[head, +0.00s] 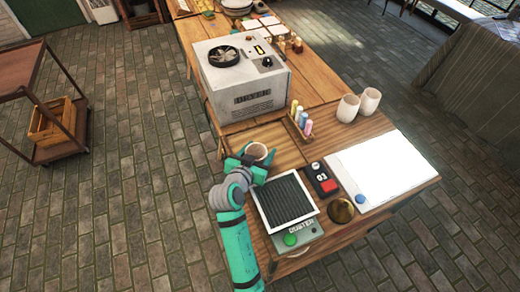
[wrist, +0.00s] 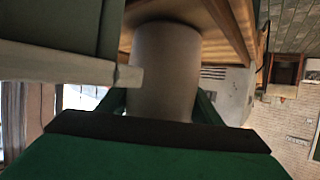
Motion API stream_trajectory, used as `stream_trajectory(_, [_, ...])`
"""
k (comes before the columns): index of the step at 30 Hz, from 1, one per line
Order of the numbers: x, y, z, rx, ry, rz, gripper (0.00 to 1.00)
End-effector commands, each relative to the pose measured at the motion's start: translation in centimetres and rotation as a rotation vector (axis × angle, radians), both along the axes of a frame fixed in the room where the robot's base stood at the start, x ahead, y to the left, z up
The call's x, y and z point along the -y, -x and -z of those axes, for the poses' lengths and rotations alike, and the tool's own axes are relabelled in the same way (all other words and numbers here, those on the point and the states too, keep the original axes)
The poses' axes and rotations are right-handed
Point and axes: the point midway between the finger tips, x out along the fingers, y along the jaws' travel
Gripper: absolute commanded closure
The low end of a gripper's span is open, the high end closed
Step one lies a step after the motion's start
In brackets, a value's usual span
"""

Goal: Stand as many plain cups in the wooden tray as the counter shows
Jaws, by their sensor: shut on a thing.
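My gripper (head: 247,161) is shut on a plain pale cup (head: 257,151) at the left edge of the workbench. The held cup fills the middle of the wrist view (wrist: 165,65), between the fingers. Two more plain cups (head: 348,107) (head: 370,101) stand upright side by side at the bench's right edge. The counter (head: 322,178) is a small black box with a red button; its display appears to read 03. I cannot clearly make out the wooden tray; brown wood lies just beyond and right of the held cup.
A large grey machine with a fan (head: 240,78) stands behind the held cup. A rack of coloured bottles (head: 301,121) is to the right.

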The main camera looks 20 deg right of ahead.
Motion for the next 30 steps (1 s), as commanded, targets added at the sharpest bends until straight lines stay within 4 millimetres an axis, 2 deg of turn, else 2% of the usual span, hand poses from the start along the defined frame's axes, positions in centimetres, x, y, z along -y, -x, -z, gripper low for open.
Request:
stream_trajectory(6, [0.0,0.0,0.3,0.002,0.000,-0.001,0.76])
stream_trajectory(7, [0.0,0.0,0.3,0.002,0.000,-0.001,0.37])
stream_trajectory(9, [0.0,0.0,0.3,0.002,0.001,0.000,0.20])
stream_trajectory(20, [-0.2,0.2,0.3,0.000,0.000,0.000,0.20])
stream_trajectory(23, [-0.7,0.8,-0.1,0.001,0.001,0.000,0.20])
stream_trajectory(30, [-3.5,3.8,-1.8,0.001,0.001,-0.002,0.20])
